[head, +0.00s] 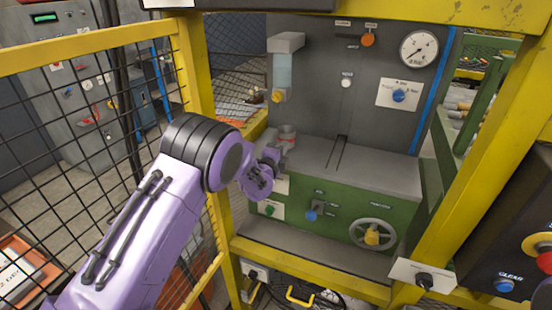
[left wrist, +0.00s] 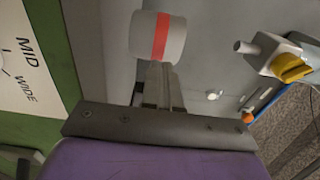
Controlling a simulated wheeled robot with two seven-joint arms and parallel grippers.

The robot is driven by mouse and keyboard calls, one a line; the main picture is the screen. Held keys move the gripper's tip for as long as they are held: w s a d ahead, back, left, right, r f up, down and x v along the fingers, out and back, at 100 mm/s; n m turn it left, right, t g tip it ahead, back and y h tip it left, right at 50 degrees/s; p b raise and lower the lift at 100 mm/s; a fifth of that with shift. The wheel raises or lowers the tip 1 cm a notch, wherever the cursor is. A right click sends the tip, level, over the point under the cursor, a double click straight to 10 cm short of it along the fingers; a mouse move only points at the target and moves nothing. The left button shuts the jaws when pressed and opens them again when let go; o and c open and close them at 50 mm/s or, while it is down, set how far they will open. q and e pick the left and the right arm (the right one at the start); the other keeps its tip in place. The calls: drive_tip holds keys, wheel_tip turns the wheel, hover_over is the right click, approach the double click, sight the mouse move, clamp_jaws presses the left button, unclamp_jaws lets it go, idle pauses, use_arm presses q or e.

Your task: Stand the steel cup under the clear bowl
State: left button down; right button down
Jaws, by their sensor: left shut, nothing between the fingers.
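The steel cup (head: 287,135), grey with a red band, stands upright on the grey ledge of the machine, near its left end. It shows large in the left wrist view (left wrist: 142,38). The clear bowl (head: 283,72) hangs under a grey cap on the back panel, with a yellow drain tap (head: 278,97) at its bottom. In both views the cup is below the tap's spout (left wrist: 245,47), roughly in line with it. My left gripper (head: 272,157) is shut and empty, its fingertips (left wrist: 158,70) right at the cup's near side; I cannot tell whether they touch.
A green front panel (head: 340,205) with a handwheel (head: 372,233) lies below the ledge (head: 375,170). Yellow posts and mesh (head: 85,100) frame the opening. A gauge (head: 419,49) and knobs are on the back panel. The ledge right of the cup is clear.

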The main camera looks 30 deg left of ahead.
use_arm(q)
drive_tip(key=shift+s+d+f, duration=0.15)
drive_tip(key=shift+s+d, duration=0.15)
drive_tip(key=shift+d, duration=0.25)
drive_tip(key=shift+s+d+f, duration=0.15)
drive_tip(key=shift+s+d, duration=0.1)
drive_tip(key=shift+d, duration=0.25)
drive_tip(key=s+b, duration=0.3)
drive_tip(key=s, duration=0.7)
drive_tip(key=shift+s+r+b, duration=0.15)
drive_tip(key=shift+r+b, duration=0.05)
drive_tip(key=shift+b, duration=0.15)
